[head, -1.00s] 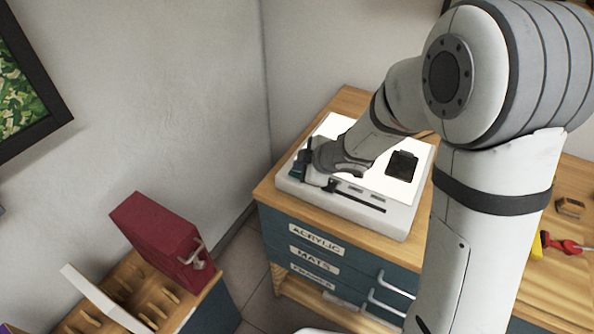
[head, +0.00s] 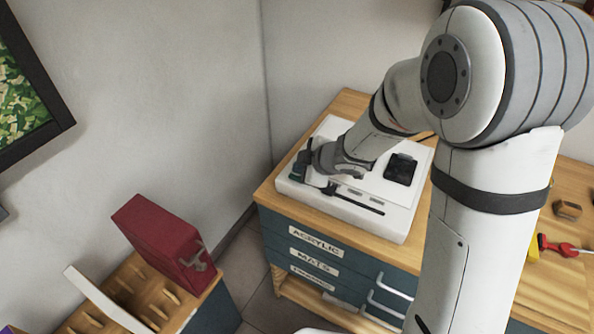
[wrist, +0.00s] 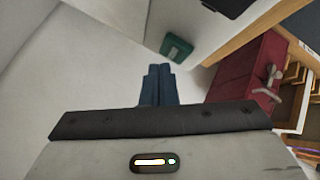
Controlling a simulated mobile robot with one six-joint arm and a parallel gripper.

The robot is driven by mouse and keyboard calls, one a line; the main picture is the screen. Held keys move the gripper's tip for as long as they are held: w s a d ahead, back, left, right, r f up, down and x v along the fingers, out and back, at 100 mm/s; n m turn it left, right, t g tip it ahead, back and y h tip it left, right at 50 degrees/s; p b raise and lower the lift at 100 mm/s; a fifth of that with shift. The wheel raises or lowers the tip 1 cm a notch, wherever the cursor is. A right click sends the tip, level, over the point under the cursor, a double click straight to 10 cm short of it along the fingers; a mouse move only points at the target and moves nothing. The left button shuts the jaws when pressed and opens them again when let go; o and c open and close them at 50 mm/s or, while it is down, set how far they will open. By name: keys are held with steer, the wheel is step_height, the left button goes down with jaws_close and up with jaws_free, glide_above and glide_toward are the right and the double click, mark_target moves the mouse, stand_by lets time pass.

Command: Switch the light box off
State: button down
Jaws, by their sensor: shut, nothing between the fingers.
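The light box (head: 340,207) is a low white box on top of the drawer cabinet, and its top panel (head: 372,183) is dull white, not glowing. A small green switch-like block (wrist: 176,48) shows in the wrist view, just beyond my fingertips. My gripper (head: 299,172) is over the left end of the light box in the head view. Its two blue fingers (wrist: 159,70) are together with nothing between them. I cannot tell whether the fingertips touch the green block. My wrist hides part of the panel.
A black square item (head: 401,169) lies on the panel. The wooden cabinet top (head: 350,103) has labelled drawers below. A red-handled tool (head: 562,246) lies at right. Walls stand close behind.

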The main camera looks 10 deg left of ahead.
step_height(320, 180, up, 6)
steer(key=p, duration=0.6)
stand_by(0.4)
